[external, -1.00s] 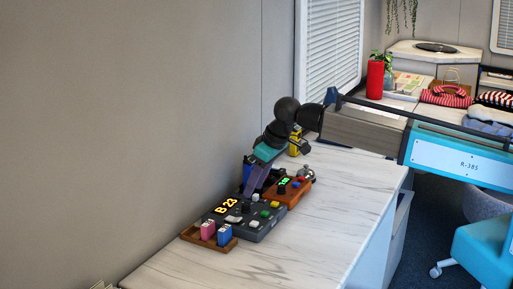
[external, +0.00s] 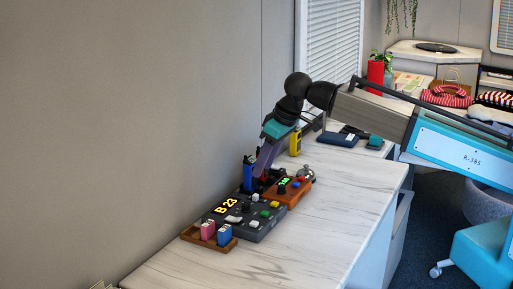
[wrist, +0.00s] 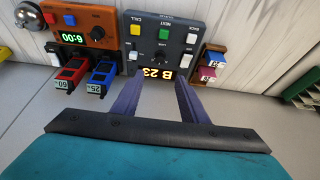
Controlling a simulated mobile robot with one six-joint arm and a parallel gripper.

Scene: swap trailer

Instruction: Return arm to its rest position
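My gripper (external: 262,168) hangs from my raised arm, tilted down, just above the row of devices on the marble-topped counter (external: 322,222). In the wrist view the two purple fingers of my gripper (wrist: 156,88) are spread apart. My teal-and-grey arm link reaches in from the right and bends at a black joint above the counter.
Below my gripper are a dark panel (external: 248,222) reading B 23 and an orange timer box (external: 288,192). Blue (wrist: 102,75) and red (wrist: 70,72) blocks stand beside them. A wooden tray (external: 190,239) holds pink and blue blocks. The counter's front is clear.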

